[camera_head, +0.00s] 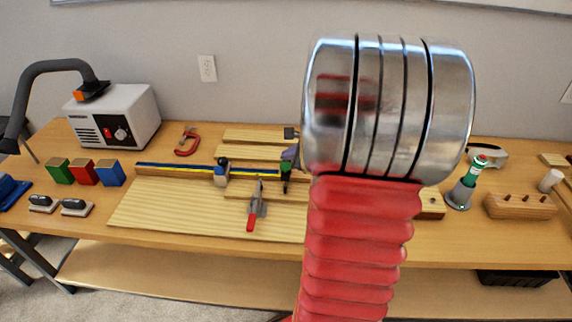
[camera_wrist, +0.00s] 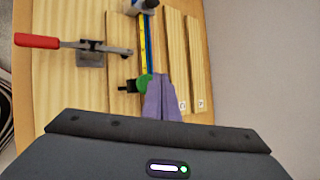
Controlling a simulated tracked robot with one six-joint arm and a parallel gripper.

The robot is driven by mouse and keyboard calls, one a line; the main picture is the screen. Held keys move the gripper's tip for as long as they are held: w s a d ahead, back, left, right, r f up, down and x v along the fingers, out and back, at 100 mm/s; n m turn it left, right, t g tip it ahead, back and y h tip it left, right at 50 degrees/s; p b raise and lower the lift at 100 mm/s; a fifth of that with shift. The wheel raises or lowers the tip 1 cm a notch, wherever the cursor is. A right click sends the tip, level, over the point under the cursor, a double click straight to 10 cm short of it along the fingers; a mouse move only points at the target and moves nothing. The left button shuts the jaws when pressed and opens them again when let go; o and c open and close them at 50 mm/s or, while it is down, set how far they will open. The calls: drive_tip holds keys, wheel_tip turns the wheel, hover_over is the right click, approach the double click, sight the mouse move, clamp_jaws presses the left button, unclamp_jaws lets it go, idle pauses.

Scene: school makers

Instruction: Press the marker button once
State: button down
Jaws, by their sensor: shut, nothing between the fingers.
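My gripper (camera_head: 290,154) reaches down to the workbench, its purple-grey fingers shut and empty. It shows at the lower middle of the wrist view (camera_wrist: 157,80). The fingertips are right beside a green round part (camera_wrist: 144,82) with a black piece; I cannot tell if they touch. That green and black device (camera_head: 286,172) is at the blue and yellow rule on the wooden jig board. It may be the marker button; no label can be read. My fingers and arm hide part of it and the board to its right.
A toggle clamp (camera_head: 257,205) with a red handle lies near the device. A blue and white piece with a black knob (camera_head: 221,173) stands left on the rule. Wooden strips (camera_head: 262,134) lie behind. A green-topped bottle (camera_head: 472,180) stands right; colored boxes (camera_head: 83,171) stand left.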

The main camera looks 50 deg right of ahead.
drive_tip(key=shift+f, duration=0.15)
drive_tip(key=shift+f, duration=0.25)
drive_tip(key=shift+f, duration=0.65)
idle(1.2)
drive_tip(key=shift+r, duration=1.1)
drive_tip(key=shift+r, duration=0.1)
wheel_tip(320, 180, up, 6)
drive_tip(key=shift+f, duration=0.1)
idle(0.6)
idle(0.8)
